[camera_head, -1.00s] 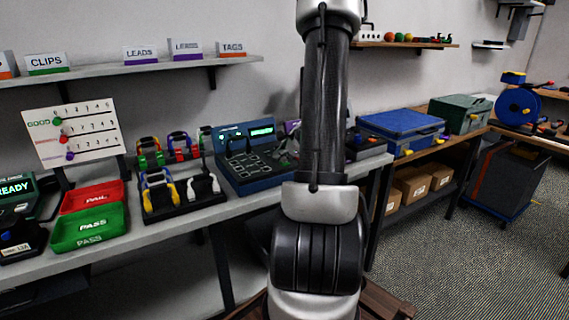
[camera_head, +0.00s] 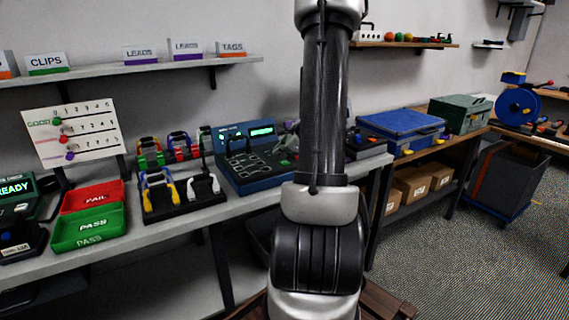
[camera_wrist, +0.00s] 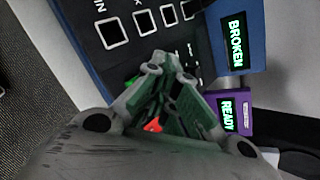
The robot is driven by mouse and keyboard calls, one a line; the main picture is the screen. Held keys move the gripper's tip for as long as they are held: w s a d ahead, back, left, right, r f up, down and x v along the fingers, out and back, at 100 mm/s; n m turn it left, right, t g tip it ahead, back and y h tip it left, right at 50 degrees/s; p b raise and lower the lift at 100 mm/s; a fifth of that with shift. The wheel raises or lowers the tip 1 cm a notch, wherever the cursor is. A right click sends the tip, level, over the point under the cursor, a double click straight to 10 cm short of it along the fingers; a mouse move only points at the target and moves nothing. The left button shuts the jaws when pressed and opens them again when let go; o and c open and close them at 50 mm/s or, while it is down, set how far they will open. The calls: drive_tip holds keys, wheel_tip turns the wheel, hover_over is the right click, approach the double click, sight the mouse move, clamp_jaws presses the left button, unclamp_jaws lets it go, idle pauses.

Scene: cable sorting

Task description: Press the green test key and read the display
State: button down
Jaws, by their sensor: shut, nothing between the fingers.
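The blue cable tester (camera_head: 262,182) stands on the bench left of my arm. Its green key (camera_head: 284,162) shows uncovered in the head view; in the wrist view a bright green sliver (camera_wrist: 131,80) is partly hidden behind my fingers. The tester's lit display (camera_head: 262,131) is too small to read in the head view, but in the wrist view the display (camera_wrist: 237,42) reads BROKEN. My gripper (camera_wrist: 168,78) is shut and empty above the tester's panel. In the head view it is mostly hidden behind my arm.
A purple device (camera_wrist: 233,112) beside the tester reads READY. A cable rack (camera_head: 180,195), a green PASS tray (camera_head: 90,228) and a red FAIL tray (camera_head: 92,197) stand to the left. A blue case (camera_head: 400,128) is to the right.

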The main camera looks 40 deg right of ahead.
drive_tip(key=shift+r, duration=2.45)
drive_tip(key=s+a+n+g+y, duration=0.3)
drive_tip(key=s+a+n+g, duration=0.1)
drive_tip(key=s+a+n, duration=0.7)
drive_tip(key=s+a+r+n+h, duration=0.1)
drive_tip(key=s+a+r+n, duration=0.4)
drive_tip(key=a+n, duration=0.2)
drive_tip(key=s+a+r+n+h, duration=0.1)
drive_tip(key=s+a+r+n, duration=0.4)
drive_tip(key=a+n, duration=0.3)
drive_tip(key=shift+s+r+n+g+h, duration=0.3)
drive_tip(key=shift+s+n+g, duration=0.1)
drive_tip(key=shift+s+n, duration=0.25)
drive_tip(key=shift+d, duration=0.1)
